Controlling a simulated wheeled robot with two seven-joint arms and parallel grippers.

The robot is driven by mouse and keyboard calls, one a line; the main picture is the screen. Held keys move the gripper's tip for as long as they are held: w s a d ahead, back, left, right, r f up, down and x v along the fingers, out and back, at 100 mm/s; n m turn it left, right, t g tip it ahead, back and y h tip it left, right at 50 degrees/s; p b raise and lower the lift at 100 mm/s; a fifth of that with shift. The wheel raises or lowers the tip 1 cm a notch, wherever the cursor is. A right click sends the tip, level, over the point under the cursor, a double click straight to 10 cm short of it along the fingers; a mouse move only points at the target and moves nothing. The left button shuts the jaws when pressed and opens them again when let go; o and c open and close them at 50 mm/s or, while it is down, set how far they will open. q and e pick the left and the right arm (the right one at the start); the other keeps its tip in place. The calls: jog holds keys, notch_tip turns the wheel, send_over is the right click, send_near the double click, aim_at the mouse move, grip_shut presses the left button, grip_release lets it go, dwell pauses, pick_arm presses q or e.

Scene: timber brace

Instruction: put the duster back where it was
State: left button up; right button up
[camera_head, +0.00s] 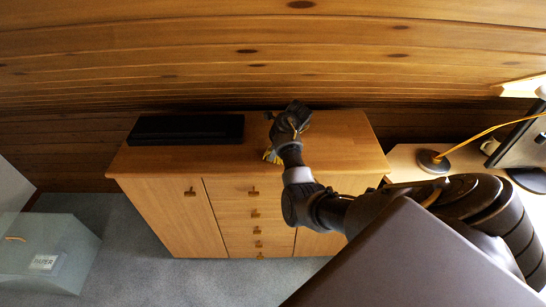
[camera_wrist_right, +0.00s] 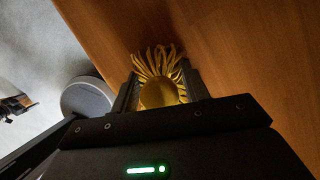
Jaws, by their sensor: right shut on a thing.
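The duster (camera_wrist_right: 158,80) is yellow, with a round body and a fringe of strands. In the right wrist view it sits between the two fingers of my right gripper (camera_wrist_right: 160,95), which is shut on it. The strands point toward the wooden top of the cabinet (camera_wrist_right: 240,50); I cannot tell whether they touch it. My left gripper is not in view.
A long black box (camera_head: 186,129) lies on the cabinet top, left of my gripper. A desk with a lamp (camera_head: 432,161) and a monitor (camera_head: 522,145) stands at the right. A pale bin marked PAPER (camera_head: 50,245) stands on the floor at the left. The cabinet top's right part is bare.

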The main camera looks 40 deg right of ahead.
jog(key=shift+s, duration=0.1)
jog(key=shift+f, duration=0.25)
jog(key=o, duration=1)
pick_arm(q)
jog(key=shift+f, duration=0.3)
pick_arm(e)
jog(key=shift+r, duration=0.1)
pick_arm(q)
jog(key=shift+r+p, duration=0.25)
jog(key=shift+p, duration=0.1)
pick_arm(e)
jog(key=v, duration=0.7)
jog(key=shift+r, duration=0.25)
jog(key=shift+d, duration=0.1)
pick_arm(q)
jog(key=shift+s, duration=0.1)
